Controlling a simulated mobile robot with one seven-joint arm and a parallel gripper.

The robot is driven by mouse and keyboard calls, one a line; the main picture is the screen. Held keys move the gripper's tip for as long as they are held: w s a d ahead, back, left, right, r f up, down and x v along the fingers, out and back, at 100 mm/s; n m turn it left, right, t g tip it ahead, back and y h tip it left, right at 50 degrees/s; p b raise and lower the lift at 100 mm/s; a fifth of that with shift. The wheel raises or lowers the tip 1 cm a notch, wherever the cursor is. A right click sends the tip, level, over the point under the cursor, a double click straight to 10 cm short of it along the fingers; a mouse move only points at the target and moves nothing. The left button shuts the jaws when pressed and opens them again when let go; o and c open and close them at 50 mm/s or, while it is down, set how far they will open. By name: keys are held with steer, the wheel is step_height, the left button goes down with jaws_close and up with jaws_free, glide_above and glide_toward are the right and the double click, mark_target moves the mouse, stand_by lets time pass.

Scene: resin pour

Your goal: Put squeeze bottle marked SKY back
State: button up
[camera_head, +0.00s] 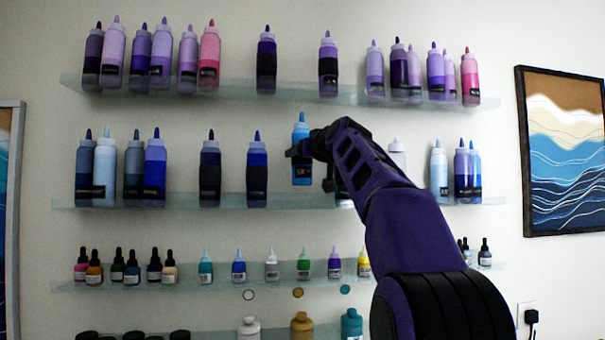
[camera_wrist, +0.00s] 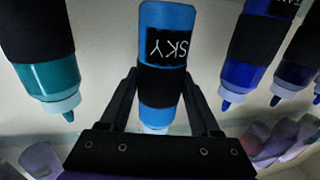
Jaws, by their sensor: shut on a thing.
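The blue squeeze bottle marked SKY (camera_head: 301,164) is upright at the second shelf (camera_head: 288,201) in the head view. Its base shows a little above the shelf's front edge; I cannot tell whether it touches the shelf. In the wrist view the same bottle (camera_wrist: 167,22) appears upside down, with its SKY label readable and a black band around its middle. My gripper (camera_wrist: 161,88) is shut on it at the band, one finger on each side. My gripper (camera_head: 308,157) partly shows in the head view, at the bottle's right side.
A dark blue bottle (camera_head: 257,171) stands left of SKY on the same shelf. A teal bottle (camera_wrist: 44,75) and a blue bottle (camera_wrist: 243,75) flank it in the wrist view. Purple bottles line the top shelf (camera_head: 225,91). My arm hides part of the shelves to the right.

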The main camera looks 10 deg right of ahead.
mark_target(306, 174)
steer(key=shift+s+f, duration=0.1)
steer(key=shift+f, duration=1.85)
steer(key=shift+w+f, duration=0.25)
steer(key=shift+f, duration=0.2)
steer(key=shift+f, duration=0.2)
steer(key=o, duration=1.3)
steer(key=shift+o, duration=0.2)
steer(key=shift+r, duration=0.15)
